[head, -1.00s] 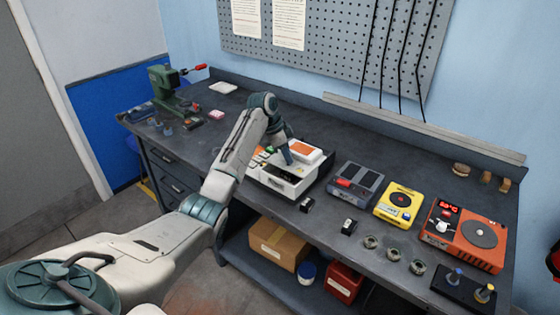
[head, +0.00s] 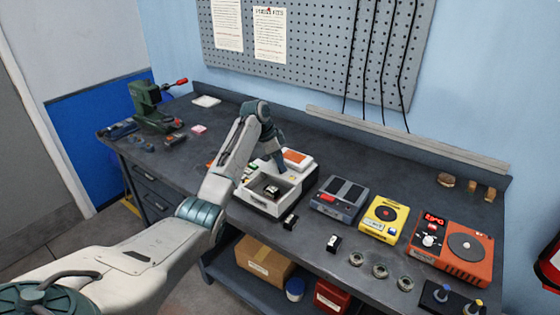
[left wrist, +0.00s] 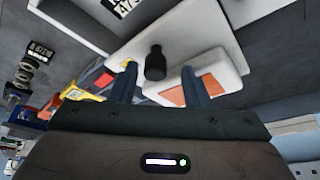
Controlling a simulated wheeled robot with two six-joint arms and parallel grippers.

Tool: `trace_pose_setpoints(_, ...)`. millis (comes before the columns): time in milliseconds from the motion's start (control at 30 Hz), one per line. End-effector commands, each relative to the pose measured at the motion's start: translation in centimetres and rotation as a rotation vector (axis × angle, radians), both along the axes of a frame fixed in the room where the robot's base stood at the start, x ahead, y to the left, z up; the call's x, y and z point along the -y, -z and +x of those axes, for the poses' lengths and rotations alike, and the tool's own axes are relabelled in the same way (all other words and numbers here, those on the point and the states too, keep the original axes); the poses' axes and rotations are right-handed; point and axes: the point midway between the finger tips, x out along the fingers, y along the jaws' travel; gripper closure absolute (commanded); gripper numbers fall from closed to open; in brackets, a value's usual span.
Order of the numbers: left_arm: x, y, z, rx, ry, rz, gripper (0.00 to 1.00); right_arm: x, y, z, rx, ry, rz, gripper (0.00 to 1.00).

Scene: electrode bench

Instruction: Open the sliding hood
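The white box (head: 265,207) stands on the bench in the middle of the head view. Its front part is open on top and a small dark block (head: 271,191) shows inside. The white sliding hood sits toward the box's back, partly behind my arm; in the left wrist view its white top (left wrist: 185,40) carries a black knob (left wrist: 155,63) and an orange panel (left wrist: 198,91). My left gripper (left wrist: 158,68) is over the hood, its two fingers apart on either side of the knob, with a gap showing at each side. My right gripper is out of view.
Right of the box stand a grey device (head: 341,193), a yellow device (head: 384,219) and a red device (head: 452,252). Small labelled blocks (head: 333,244) and several metal rings (head: 379,271) lie near the front edge. A green press (head: 150,108) stands at the far left.

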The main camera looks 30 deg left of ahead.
Motion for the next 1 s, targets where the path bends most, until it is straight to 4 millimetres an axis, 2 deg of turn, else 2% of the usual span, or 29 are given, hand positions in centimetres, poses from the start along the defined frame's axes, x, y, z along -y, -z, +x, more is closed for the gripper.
trace_pose_setpoints(300,0.1,0.3,-0.1,-0.006,0.001,-0.002,0.57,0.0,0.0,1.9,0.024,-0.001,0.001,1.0)
trace_pose_setpoints(467,-0.1,-0.3,-0.2,-0.003,0.001,-0.003,0.57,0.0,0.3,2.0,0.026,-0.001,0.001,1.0)
trace_pose_setpoints(800,-2.1,-6.3,-1.8,0.003,0.0,0.0,0.57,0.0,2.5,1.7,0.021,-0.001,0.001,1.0)
trace_pose_setpoints(1000,-2.9,-9.1,-2.6,0.002,0.0,-0.001,0.57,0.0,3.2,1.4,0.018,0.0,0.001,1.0)
